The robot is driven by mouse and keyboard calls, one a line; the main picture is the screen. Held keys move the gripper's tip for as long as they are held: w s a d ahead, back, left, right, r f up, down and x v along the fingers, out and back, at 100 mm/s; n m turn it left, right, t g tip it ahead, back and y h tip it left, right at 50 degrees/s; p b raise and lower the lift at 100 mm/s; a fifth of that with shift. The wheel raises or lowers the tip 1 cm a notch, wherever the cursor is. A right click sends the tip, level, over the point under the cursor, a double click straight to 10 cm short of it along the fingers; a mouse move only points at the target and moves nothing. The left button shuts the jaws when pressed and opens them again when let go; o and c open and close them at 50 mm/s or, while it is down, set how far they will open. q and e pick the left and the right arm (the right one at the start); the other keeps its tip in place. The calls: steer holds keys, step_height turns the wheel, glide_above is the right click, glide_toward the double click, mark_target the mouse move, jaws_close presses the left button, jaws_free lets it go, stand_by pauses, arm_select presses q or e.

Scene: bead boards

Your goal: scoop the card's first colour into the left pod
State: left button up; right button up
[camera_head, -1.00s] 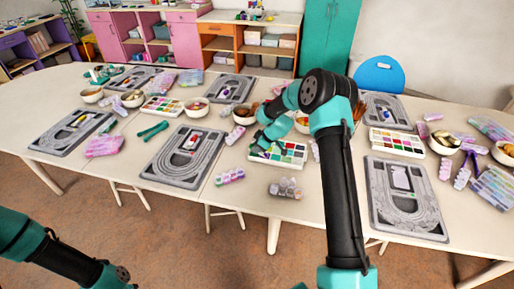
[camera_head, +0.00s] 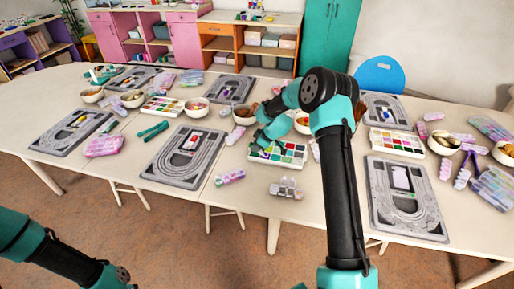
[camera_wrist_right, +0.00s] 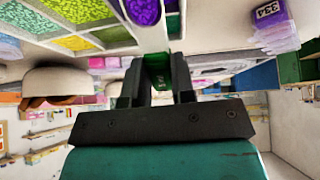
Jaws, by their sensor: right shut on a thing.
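My right gripper (camera_head: 259,141) is low over the white bead tray (camera_head: 291,162) with its coloured compartments. In the right wrist view, my right gripper (camera_wrist_right: 158,72) is shut on a green handle (camera_wrist_right: 158,65). An oval of purple beads (camera_wrist_right: 145,11) shows beyond the fingers, beside compartments of green and yellow beads; I cannot tell if it is in a scoop bowl. A cluster of small clear pods (camera_head: 286,189) is at the table's front edge; their contents are too small to tell. My left gripper is out of view.
A grey bead board (camera_head: 185,165) is left of the tray and another (camera_head: 405,205) is right of it. A pink-purple bead box (camera_head: 230,177) lies near the front edge. Bowls (camera_head: 303,121) stand behind the tray. Bare tabletop shows between the boards.

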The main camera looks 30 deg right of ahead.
mark_target(251, 144)
steer(key=shift+w+a+r, duration=0.15)
steer(key=shift+a+r, duration=0.05)
steer(key=shift+r, duration=0.75)
steer(key=shift+w+a+r+g+h, duration=0.1)
steer(key=shift+w+a+g+h, duration=0.25)
steer(key=shift+g+h, duration=0.4)
steer(key=shift+w+a+r+g+h, duration=0.1)
steer(key=shift+w+a+g+h, duration=0.2)
steer(key=shift+g+h, duration=0.4)
steer(key=shift+w+a+r+g+h, duration=0.15)
steer(key=shift+r+g+h, duration=0.4)
steer(key=shift+h, duration=0.2)
